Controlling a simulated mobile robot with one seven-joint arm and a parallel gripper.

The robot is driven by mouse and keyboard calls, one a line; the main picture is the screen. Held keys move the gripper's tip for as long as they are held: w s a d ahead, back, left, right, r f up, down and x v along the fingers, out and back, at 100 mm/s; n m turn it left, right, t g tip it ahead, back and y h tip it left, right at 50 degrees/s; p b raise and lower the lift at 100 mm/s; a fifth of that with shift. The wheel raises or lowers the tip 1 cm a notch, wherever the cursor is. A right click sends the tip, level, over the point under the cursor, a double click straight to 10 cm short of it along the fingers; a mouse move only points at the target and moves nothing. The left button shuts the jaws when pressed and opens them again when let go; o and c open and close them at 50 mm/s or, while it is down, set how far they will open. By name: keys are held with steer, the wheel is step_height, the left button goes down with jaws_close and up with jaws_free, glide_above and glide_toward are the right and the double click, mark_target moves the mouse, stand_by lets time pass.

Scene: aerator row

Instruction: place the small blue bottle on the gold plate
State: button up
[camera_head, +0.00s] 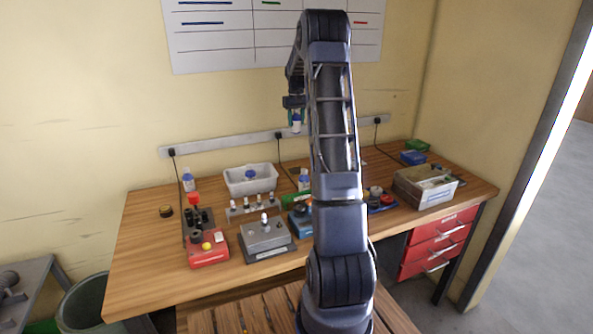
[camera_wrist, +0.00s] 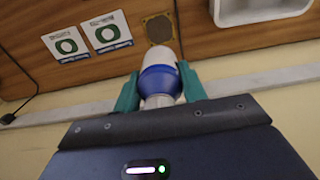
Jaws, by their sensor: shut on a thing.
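My gripper (camera_head: 296,116) is raised above the back of the bench, in front of the wall. Its two teal fingers (camera_wrist: 160,90) are shut on a small blue-and-white bottle (camera_wrist: 160,78). The held bottle also hangs below the fingers in the head view (camera_head: 296,126). A square brownish-gold plate (camera_wrist: 158,28) lies on the bench beyond the bottle in the wrist view, apart from it. The bottle covers its lower edge. I cannot make out the plate in the head view.
Two cards with green rings (camera_wrist: 86,40) lie beside the plate. A white bin (camera_head: 250,181) holds a blue item. Other blue-and-white bottles stand at the back left (camera_head: 189,181) and near my arm (camera_head: 304,182). A red-based device (camera_head: 208,254) and grey block (camera_head: 265,236) stand in front.

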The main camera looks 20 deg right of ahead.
step_height(320, 180, down, 20)
steer(key=shift+r, duration=0.1)
stand_by(0.5)
steer(key=o, duration=1)
